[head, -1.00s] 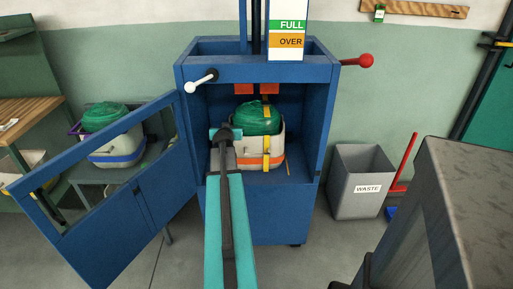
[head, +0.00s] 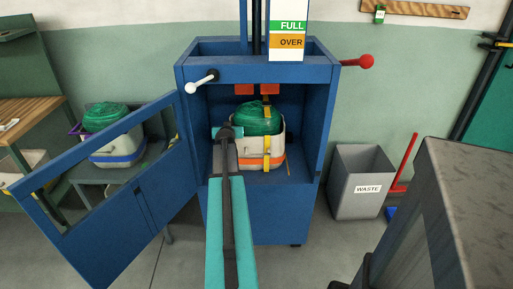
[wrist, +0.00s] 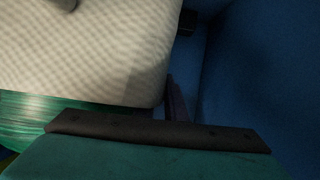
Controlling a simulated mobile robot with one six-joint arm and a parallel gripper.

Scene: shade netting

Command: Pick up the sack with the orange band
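The sack with the orange band (head: 274,160) is a cream sack with green netting (head: 258,120) bulging from its top and a yellow strap down its front. It stands upright inside the blue press. My gripper (head: 226,132) is at the sack's left front side, partly hidden behind my own wrist. In the wrist view the cream sack wall (wrist: 90,50) fills the upper left, close to my gripper (wrist: 160,132). Only one dark finger edge shows clearly there, and I cannot see whether the fingers are apart. The sack's left side is hidden by my arm.
The blue press (head: 325,120) has close side walls and red blocks above the sack. Its door (head: 120,210) hangs open at left. Another sack with a blue band (head: 118,158) stands behind the door. A grey waste bin (head: 360,185) is at right.

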